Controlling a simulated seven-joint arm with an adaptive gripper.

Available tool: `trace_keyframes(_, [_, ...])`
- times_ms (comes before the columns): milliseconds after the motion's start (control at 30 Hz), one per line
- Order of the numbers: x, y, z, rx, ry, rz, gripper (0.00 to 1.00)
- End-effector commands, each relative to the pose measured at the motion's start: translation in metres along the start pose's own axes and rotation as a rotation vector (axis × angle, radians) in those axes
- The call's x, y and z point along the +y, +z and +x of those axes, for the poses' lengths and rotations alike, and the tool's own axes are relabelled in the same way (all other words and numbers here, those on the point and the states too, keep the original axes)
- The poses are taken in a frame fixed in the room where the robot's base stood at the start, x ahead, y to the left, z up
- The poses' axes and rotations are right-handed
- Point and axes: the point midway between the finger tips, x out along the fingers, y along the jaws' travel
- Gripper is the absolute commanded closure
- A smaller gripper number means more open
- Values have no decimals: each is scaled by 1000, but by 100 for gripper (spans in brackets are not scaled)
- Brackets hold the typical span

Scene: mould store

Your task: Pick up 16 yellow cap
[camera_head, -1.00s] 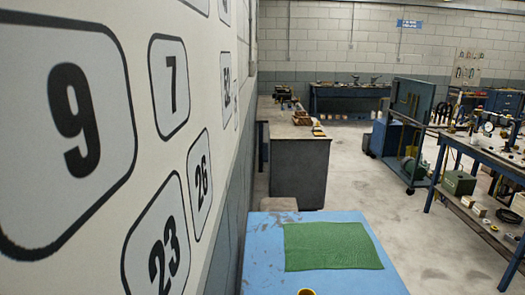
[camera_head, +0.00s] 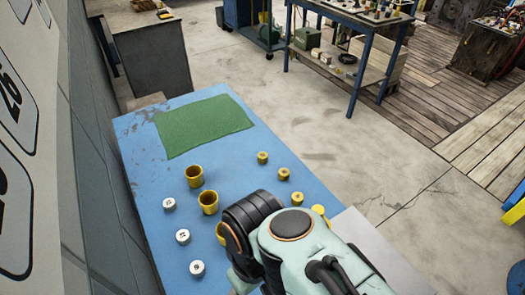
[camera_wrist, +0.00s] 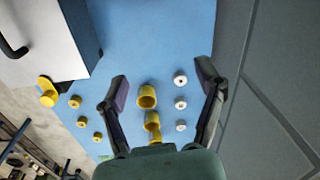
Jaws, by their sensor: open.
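Several small yellow caps stand in a row on the right of the blue table (camera_head: 150,185), including a far one (camera_head: 262,158), a middle one (camera_head: 284,173) and a nearer one (camera_head: 297,198). I cannot read a number 16 on any of them. In the wrist view, small yellow caps (camera_wrist: 74,101) (camera_wrist: 82,121) (camera_wrist: 98,136) lie left of my gripper (camera_wrist: 163,88). My gripper is open and empty above the table, its fingers on either side of the larger yellow cups (camera_wrist: 147,97). In the head view my arm hides part of the near table.
Larger yellow cups (camera_head: 194,176) stand in the table's middle. White numbered caps (camera_head: 169,205) form a row on the left. A green mat (camera_head: 205,126) covers the far end. A white box (camera_wrist: 45,35) stands at the table's edge. The wall runs close along the left.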

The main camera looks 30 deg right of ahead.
Motion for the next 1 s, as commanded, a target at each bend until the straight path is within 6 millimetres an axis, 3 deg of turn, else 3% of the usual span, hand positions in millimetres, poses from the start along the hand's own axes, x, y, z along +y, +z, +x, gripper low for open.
trace_keyframes(67, [3, -16, -8, 71, 16, -80, 31])
trace_keyframes(167, [14, -66, -40, 216, 74, -204, 31])
trace_keyframes(333, [55, -145, -63, 288, 159, -267, 31])
trace_keyframes(467, [107, -197, -56, 285, 209, -256, 31])
trace_keyframes(600, [186, -238, -17, 238, 236, -190, 31])
trace_keyframes(700, [244, -243, 29, 182, 221, -105, 31])
trace_keyframes(800, [287, -228, 79, 116, 180, -7, 31])
trace_keyframes(900, [310, -204, 124, 51, 124, 67, 31])
trace_keyframes(1000, [319, -180, 154, 1, 77, 118, 31])
